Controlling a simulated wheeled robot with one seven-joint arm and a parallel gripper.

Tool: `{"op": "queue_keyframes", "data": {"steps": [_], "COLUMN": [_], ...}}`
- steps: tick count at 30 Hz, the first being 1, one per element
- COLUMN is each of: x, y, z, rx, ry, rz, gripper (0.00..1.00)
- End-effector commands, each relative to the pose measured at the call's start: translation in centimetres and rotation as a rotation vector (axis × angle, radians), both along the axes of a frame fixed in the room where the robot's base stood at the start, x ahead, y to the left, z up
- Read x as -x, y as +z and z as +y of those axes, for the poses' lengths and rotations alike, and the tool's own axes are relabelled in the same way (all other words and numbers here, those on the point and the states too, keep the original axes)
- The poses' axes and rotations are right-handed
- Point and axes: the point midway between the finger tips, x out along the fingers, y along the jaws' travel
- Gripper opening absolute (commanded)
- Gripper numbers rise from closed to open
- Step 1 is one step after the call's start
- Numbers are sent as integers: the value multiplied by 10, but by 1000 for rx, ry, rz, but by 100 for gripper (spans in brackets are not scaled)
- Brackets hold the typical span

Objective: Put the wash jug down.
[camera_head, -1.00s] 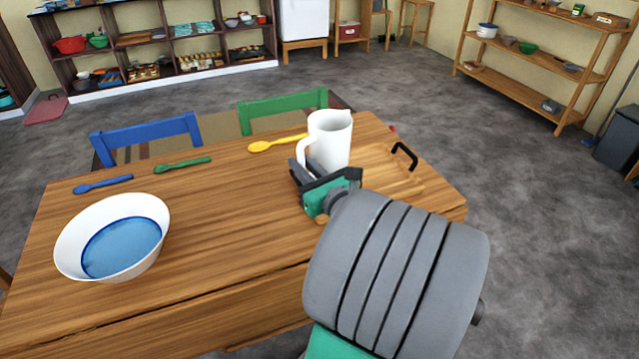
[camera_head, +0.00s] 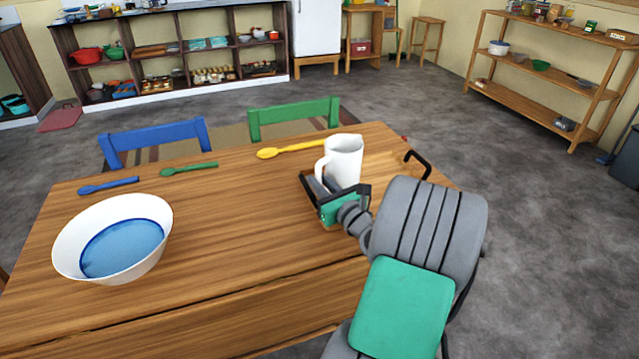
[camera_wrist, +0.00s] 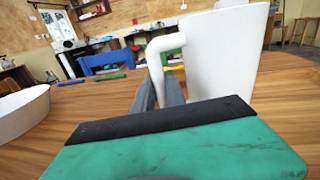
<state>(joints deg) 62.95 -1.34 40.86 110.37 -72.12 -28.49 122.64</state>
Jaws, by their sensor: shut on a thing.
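The wash jug (camera_head: 344,160) is white, with a handle on its left side, and stands upright at the right part of the table. My gripper (camera_head: 318,186) is at its lower left and is shut on the handle. In the wrist view the jug (camera_wrist: 215,65) fills the upper right, and the fingers of my gripper (camera_wrist: 160,95) close on the lower handle. The jug's base is partly hidden behind my gripper, so I cannot tell whether it touches the surface below.
The wooden table (camera_head: 235,225) holds a white basin with blue water (camera_head: 75,225) at left. Blue (camera_head: 108,185), green (camera_head: 188,169) and yellow (camera_head: 290,149) spoons lie along the far edge. A tray with a black handle (camera_head: 418,158) is right of the jug. The table's middle is clear.

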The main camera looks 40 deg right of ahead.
Motion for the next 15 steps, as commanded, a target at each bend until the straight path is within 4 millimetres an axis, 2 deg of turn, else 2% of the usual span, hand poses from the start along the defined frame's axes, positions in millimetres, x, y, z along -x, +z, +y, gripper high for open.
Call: {"op": "queue_keyframes", "data": {"steps": [3, 4, 9, 11, 15], "x": [0, 0, 0, 0, 0], "y": [-3, -3, -3, -3, -3], "z": [0, 0, 0, 0, 0], "rx": [1, 0, 0, 0, 0], "ry": [0, 0, 0, 0, 0], "rz": [-1, 0, 0, 0, 1], "gripper": [0, 18, 32, 37, 37]}}
